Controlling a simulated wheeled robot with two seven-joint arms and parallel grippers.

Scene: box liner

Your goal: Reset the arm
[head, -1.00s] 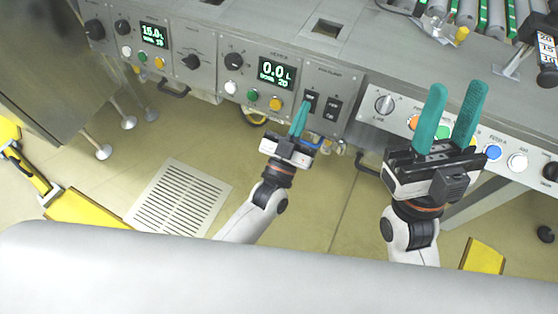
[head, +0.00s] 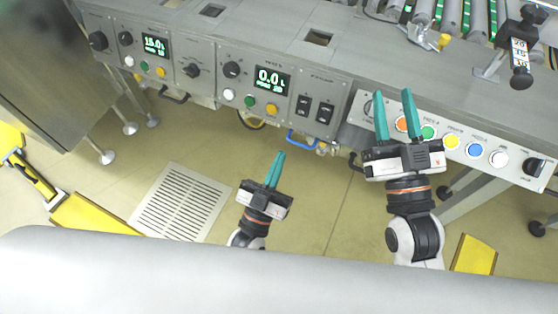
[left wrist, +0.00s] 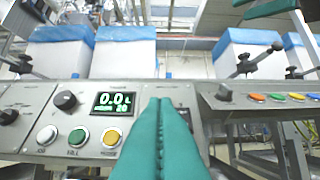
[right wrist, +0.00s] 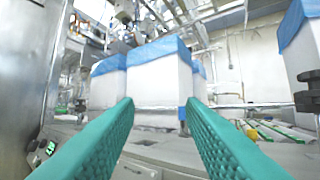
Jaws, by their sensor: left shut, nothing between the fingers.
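My left gripper (head: 278,156) is in front of and below the control panel (head: 330,78), apart from it, with its teal fingers pressed together and nothing between them.
The right-hand panel carries several coloured buttons, including a blue one (head: 475,149). Two black rocker switches, one here (head: 303,105), sit on the left panel. White boxes with blue liners (right wrist: 160,78) stand beyond. The floor by the grate (head: 180,203) is clear.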

